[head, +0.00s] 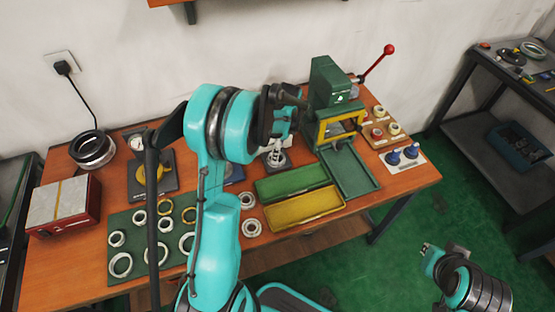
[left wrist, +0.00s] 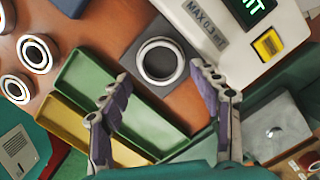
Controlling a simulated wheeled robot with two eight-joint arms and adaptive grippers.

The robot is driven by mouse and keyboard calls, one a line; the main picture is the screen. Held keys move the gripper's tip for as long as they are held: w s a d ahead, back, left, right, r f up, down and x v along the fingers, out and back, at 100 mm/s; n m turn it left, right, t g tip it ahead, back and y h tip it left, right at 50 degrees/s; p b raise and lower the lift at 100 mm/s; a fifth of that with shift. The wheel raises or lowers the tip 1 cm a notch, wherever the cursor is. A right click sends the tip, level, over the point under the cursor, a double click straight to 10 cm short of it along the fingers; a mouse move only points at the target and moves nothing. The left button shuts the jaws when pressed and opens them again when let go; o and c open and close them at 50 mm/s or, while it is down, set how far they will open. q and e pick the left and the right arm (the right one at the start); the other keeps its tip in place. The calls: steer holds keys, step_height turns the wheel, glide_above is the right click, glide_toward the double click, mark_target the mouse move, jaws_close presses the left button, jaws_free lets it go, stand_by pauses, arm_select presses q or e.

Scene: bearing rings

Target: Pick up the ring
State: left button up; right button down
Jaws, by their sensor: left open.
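A pale metal ring (left wrist: 160,61) lies flat on a dark grey square block (left wrist: 134,55) in the left wrist view. My left gripper (left wrist: 161,73) is open above it, one finger on either side of the ring in the picture, with nothing held. In the head view my left arm reaches over the middle of the table, and its wrist and gripper partly hide the block (head: 276,159). Several other rings lie on a green mat (head: 120,217) at the left. The right arm's end (head: 432,252) shows at lower right, its jaws too small to read.
A green tray (head: 290,180) and a yellow tray (head: 305,208) lie beside the block. A white device with a lit display (left wrist: 235,30) stands close to it. A green press (head: 332,92) with a red-knobbed lever stands behind right.

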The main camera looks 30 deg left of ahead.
arm_select(q)
steer(key=f, duration=0.2)
steer(key=f+b, duration=0.1)
steer(key=shift+a+f, duration=0.25)
steer(key=shift+f, duration=0.1)
steer(key=shift+r, duration=0.1)
steer(key=c, duration=1)
steer(key=shift+r, duration=0.1)
